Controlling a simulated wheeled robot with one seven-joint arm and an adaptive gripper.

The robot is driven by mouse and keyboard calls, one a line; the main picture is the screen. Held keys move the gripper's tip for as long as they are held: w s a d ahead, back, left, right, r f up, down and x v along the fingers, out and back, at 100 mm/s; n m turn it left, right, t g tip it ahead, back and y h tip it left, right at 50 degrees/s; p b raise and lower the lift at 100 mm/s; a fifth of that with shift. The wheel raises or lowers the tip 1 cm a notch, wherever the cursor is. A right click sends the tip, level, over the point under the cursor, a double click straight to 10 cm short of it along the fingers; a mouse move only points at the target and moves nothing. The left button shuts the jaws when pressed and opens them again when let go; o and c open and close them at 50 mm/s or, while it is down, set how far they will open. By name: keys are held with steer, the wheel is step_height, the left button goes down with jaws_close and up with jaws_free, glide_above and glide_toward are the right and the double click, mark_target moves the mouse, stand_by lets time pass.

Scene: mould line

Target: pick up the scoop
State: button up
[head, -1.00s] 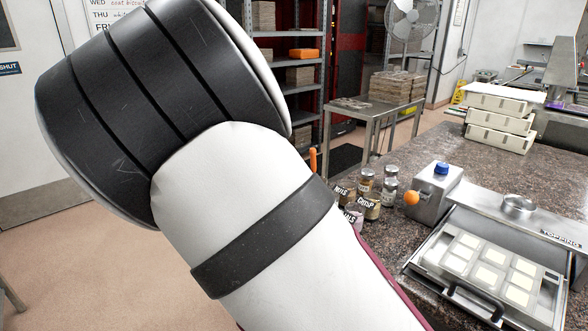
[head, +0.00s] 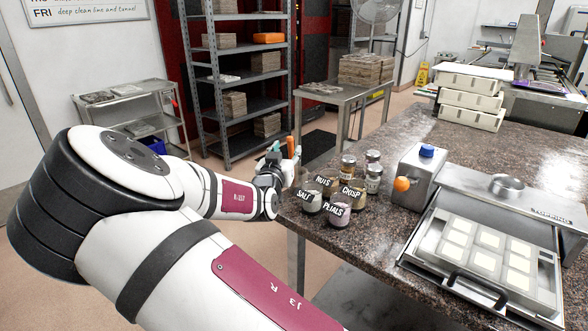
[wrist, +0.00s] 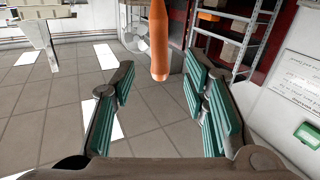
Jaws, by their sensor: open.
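An orange handle (head: 290,146), probably the scoop's, stands upright at the far left corner of the stone counter in the head view. Its lower part is hidden behind my gripper and the jars. In the wrist view an orange handle (wrist: 159,40) comes down from the top edge, its rounded end between my two green-padded fingers in the picture. The rest of it is out of frame. My gripper (head: 284,154) is open and empty, beside the counter corner and close to the handle. I cannot tell whether the handle lies between the fingers in depth.
Several labelled jars (head: 338,205) stand close right of my gripper on the counter (head: 395,160). A steel table (head: 320,95) and shelving (head: 243,80) stand behind.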

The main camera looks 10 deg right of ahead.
mark_target(290, 146)
steer(key=shift+x, duration=2.7)
jaws_close()
